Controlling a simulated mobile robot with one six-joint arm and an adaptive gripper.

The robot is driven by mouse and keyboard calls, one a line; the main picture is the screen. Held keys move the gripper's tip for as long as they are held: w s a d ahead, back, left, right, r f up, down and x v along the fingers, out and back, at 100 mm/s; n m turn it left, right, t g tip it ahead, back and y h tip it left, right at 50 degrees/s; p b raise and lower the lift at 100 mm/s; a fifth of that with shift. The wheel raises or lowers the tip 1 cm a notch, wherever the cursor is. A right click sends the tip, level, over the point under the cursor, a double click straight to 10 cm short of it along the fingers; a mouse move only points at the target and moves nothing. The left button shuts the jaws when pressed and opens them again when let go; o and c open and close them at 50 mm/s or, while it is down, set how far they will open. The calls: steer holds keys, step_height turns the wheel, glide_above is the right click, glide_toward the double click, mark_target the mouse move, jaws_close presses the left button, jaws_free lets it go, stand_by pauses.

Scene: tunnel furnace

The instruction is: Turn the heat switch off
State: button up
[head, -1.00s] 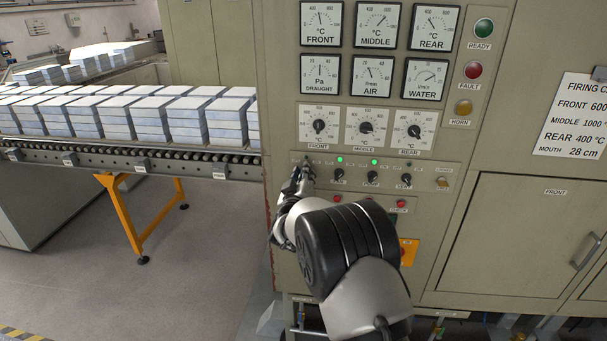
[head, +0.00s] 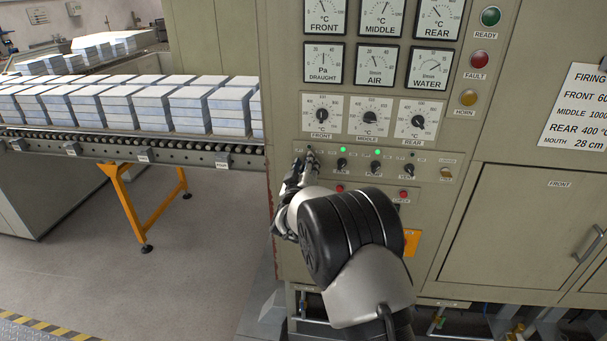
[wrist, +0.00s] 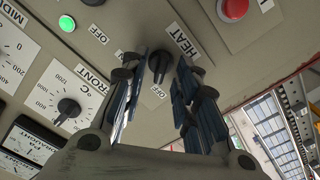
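The heat switch (wrist: 158,64) is a small black rotary knob on the beige panel, beside the HEAT label (wrist: 187,40) in the wrist view. My gripper (wrist: 160,78) is open, with one dark finger on each side of the knob. I cannot tell whether either finger touches it. Small OFF lettering shows near the knob, but its exact setting is unclear. In the head view my gripper (head: 306,162) is at the left end of the switch row, and it hides the heat switch there.
Other switches (head: 376,167) with two lit green lamps (head: 343,149) sit to the right. Temperature dials (head: 370,117) are just above. A red button (wrist: 234,9) is near my gripper in the wrist view. A roller conveyor (head: 140,153) with stacked blocks stands left.

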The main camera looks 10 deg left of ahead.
steer(key=s, duration=1.1)
steer(key=shift+s+a, duration=0.2)
steer(key=shift+s, duration=0.05)
steer(key=shift+r, duration=0.15)
steer(key=s+d+r+m+g+y+b, duration=0.25)
steer(key=s+d+r+g, duration=0.35)
steer(key=s+d, duration=0.5)
steer(key=s+d+f+m+g+b, duration=0.1)
steer(key=s+d, duration=0.3)
steer(key=s, duration=0.6)
steer(key=s+d+f+m+g+h+b, duration=0.1)
steer(key=s+d+f+g, duration=0.3)
steer(key=s, duration=0.7)
steer(key=s+d+f+m+g+h+b, duration=0.1)
steer(key=s+d+f+m+g, duration=0.1)
steer(key=s, duration=0.9)
steer(key=shift+d+f+b, duration=0.3)
steer(key=shift+d+f, duration=0.15)
steer(key=shift+d, duration=0.8)
